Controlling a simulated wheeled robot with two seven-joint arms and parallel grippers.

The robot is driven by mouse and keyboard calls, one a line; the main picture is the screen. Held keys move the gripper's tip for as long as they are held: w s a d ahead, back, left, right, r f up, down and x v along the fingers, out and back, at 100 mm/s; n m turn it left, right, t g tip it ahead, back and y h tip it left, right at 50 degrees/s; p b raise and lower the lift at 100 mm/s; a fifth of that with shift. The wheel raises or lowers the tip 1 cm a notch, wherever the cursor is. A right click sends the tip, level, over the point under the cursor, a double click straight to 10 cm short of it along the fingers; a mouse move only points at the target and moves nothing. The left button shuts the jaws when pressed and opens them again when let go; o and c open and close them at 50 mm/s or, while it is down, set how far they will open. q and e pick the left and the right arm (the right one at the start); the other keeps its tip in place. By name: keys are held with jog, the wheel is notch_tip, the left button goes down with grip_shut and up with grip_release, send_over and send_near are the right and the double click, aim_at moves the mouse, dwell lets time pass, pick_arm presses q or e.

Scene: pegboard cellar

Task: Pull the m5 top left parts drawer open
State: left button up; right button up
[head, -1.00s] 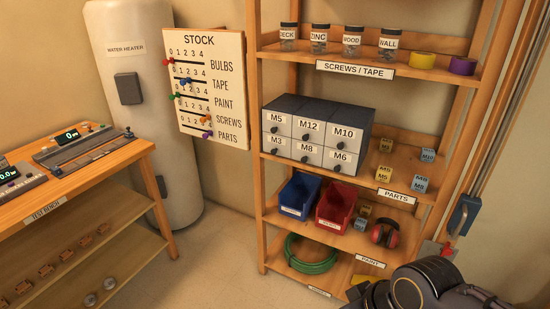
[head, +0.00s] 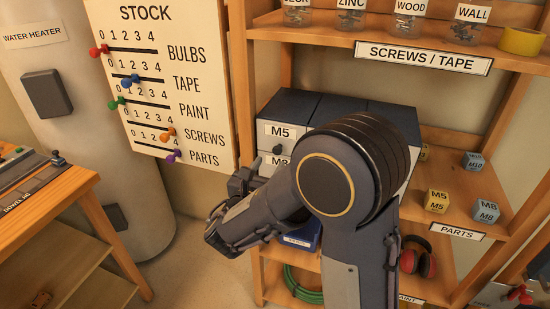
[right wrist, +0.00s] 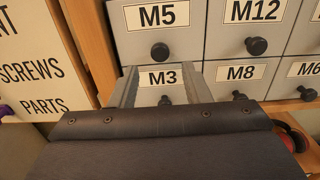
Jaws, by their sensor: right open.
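The M5 drawer (head: 294,147) is the top left drawer of a dark parts cabinet (head: 318,104), and its front looks flush with the cabinet. In the right wrist view the M5 drawer (right wrist: 190,38) has a dark round knob (right wrist: 160,51) under its label. My right gripper (head: 246,181) is in front of the cabinet's lower left side. In the right wrist view its two fingers (right wrist: 163,86) are apart and empty, below the M5 knob and over the M3 drawer front (right wrist: 178,96). My forearm hides most of the other drawers in the head view. My left gripper is out of view.
The stock board (head: 165,80) hangs just left of the cabinet, beside the wooden shelf post (head: 240,90). The screws and tape shelf (head: 350,42) is above. Small yellow and blue boxes and red earmuffs (head: 427,265) are to the right. A blue bin is partly hidden below.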

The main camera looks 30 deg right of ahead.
aim_at(276, 153)
jog(key=x, duration=0.4)
jog(key=shift+w+d, duration=0.25)
jog(key=shift+d, duration=0.1)
jog(key=shift+c, duration=0.2)
grip_shut()
